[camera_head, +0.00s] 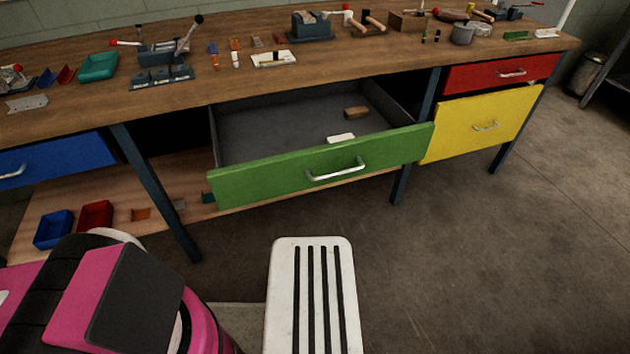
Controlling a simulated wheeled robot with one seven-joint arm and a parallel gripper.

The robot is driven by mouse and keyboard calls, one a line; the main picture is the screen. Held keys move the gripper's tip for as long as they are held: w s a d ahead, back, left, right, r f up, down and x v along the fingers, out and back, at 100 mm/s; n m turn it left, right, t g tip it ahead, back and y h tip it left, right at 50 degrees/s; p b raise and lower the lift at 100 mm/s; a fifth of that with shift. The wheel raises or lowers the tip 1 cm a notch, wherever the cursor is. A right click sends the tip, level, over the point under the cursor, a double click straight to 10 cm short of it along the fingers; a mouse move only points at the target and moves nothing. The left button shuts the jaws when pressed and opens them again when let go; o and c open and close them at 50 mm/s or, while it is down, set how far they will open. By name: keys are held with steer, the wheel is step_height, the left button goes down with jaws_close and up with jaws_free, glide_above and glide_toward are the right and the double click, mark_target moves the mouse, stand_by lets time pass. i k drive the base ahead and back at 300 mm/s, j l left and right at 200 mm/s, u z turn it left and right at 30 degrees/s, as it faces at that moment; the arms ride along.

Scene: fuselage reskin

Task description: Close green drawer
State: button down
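The green drawer (270,178) is pulled well out from under the workbench in the head view, so its grey inside shows. A silver bar handle (337,171) is on its front. A white block (341,138) and a brown block (356,113) lie inside it. My pink and black arm fills the lower left, in front of and below the drawer, apart from it.
The wooden workbench (200,95) carries tools and trays. A blue drawer (55,160) is at the left; red (500,72) and yellow (482,124) drawers are at the right. Bench legs stand on both sides of the green drawer.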

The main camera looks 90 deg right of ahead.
mark_target(266, 147)
steer(key=i+j+z, duration=0.25)
steer(key=j+z, duration=0.65)
steer(key=z, duration=3.5)
